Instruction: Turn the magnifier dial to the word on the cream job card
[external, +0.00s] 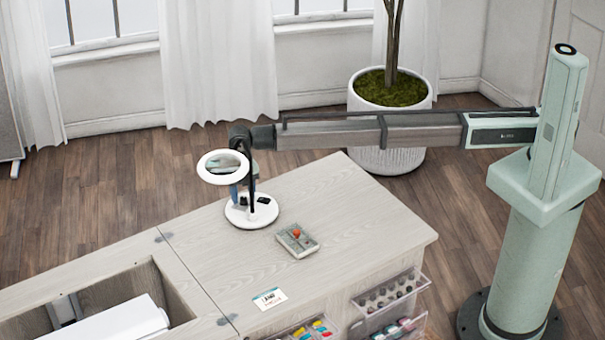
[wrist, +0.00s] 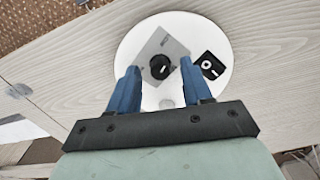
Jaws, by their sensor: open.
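The magnifier has a white ring head (external: 222,167) and a round white base (external: 262,218), which also fills the middle of the wrist view (wrist: 142,42). In the wrist view a black dial (wrist: 160,66) with a small white mark sits on a grey plate on that base; any words around it are unreadable. My gripper (external: 238,193) points down over the base, partly hidden by the ring. Its blue fingers are spread apart and empty, with the dial between and just beyond the tips (wrist: 160,88). A pale job card (external: 269,299) lies near the front edge; its dark word is unclear.
A black square piece with a light round part (wrist: 209,66) is right of the dial on the base. A grey box with a red knob (external: 297,240) stands nearby. Open drawers (external: 388,292) and a sewing-machine recess (external: 110,300) border the tabletop (external: 350,220).

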